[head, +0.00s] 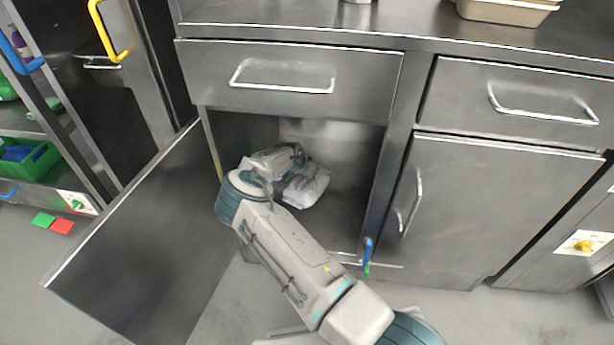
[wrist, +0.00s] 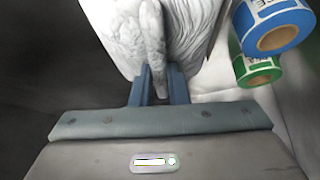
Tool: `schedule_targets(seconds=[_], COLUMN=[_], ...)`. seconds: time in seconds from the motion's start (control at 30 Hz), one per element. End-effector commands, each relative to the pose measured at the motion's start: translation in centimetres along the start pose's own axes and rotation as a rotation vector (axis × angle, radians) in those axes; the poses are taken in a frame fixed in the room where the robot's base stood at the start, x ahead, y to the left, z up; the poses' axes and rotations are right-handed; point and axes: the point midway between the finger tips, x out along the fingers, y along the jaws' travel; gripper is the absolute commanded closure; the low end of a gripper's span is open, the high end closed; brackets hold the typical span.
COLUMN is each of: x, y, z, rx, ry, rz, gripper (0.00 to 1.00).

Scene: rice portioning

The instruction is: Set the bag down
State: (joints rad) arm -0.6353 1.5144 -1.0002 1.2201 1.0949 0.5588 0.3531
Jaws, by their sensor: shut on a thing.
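The bag (head: 306,187) is white and crumpled. In the head view it is inside the open lower cabinet, low and near the cabinet floor, at the end of my arm. I cannot tell whether it touches the floor. In the wrist view the bag (wrist: 122,30) fills the top middle, and my gripper (wrist: 160,88) is shut on a pinched fold of it. In the head view my own arm hides the gripper's fingers and part of the bag.
The cabinet door (head: 140,240) stands open at the left. The cabinet floor (head: 335,225) is bare to the right of the bag. A blue roll (wrist: 272,28) and a green roll (wrist: 258,70) are at the right in the wrist view. A drawer (head: 290,80) is shut above.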

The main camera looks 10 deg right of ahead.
Motion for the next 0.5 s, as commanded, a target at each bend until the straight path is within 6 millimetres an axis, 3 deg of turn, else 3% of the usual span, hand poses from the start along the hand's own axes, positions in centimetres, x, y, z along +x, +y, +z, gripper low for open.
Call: schedule_targets(seconds=[0.3,0.33,0.37,0.4,0.5], x=[0.08,0.1,0.08,0.08,0.08], y=[-0.1,-0.03,-0.03,-0.03,-0.03], z=[-0.08,0.05,0.04,0.04,0.04], rx=[0.001,0.001,0.001,0.001,0.0], ry=[0.003,0.0,0.0,0.0,0.0], rz=[-0.003,-0.001,-0.001,-0.001,-0.001], gripper=[1.0,0.77,0.69,0.64,0.64])
